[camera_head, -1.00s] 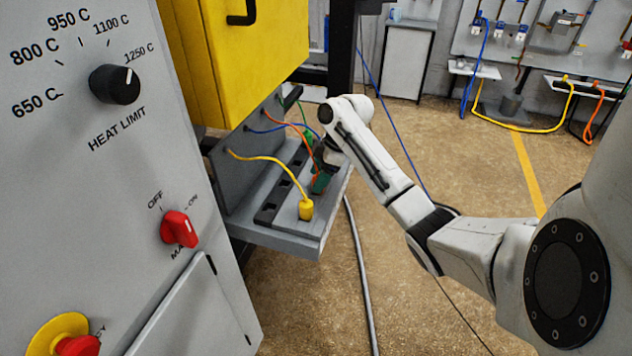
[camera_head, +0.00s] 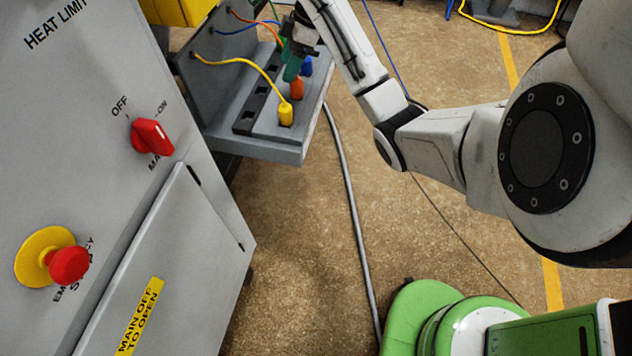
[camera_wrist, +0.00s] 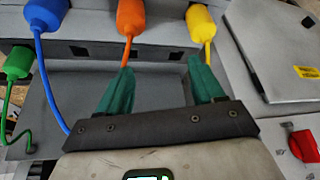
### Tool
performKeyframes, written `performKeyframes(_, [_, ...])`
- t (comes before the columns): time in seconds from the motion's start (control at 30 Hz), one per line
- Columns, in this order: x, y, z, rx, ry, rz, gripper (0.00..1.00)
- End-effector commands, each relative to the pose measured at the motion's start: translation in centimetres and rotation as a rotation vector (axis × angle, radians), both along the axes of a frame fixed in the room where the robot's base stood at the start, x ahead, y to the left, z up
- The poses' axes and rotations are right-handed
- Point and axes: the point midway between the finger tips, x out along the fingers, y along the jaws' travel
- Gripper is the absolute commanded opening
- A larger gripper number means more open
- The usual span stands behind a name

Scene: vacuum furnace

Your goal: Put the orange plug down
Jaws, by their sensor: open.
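The orange plug (camera_head: 297,89) stands upright on the grey ledge (camera_head: 270,147), between the yellow plug (camera_head: 286,114) and the blue plug (camera_head: 306,66). It also shows in the wrist view (camera_wrist: 131,17), with its orange cord running down behind my left fingertip. My gripper (camera_head: 291,69) has green fingers and is just above and beside the orange plug. In the wrist view my gripper (camera_wrist: 161,66) is open with nothing between its fingers, and the orange plug is beyond the left fingertip, apart from it.
A green plug (camera_wrist: 16,62) is at the left of the wrist view. A row of dark square sockets (camera_head: 262,105) runs along the ledge. The grey furnace cabinet (camera_head: 190,265) with a red switch (camera_head: 152,136) and emergency stop (camera_head: 68,265) stands left.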

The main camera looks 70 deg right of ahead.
Motion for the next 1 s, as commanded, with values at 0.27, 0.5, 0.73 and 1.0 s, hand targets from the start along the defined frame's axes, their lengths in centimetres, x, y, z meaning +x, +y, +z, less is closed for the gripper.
performKeyframes(0.27, [4.5, 17.8, -8.5, 0.131, 0.034, -0.112, 0.67])
performKeyframes(0.5, [-1.0, 29.4, -14.7, 0.152, 0.163, -0.264, 0.67])
performKeyframes(0.73, [-10.7, 33.6, -18.0, 0.039, 0.287, -0.406, 0.67])
performKeyframes(1.0, [-16.8, 32.7, -17.9, -0.095, 0.322, -0.489, 0.67])
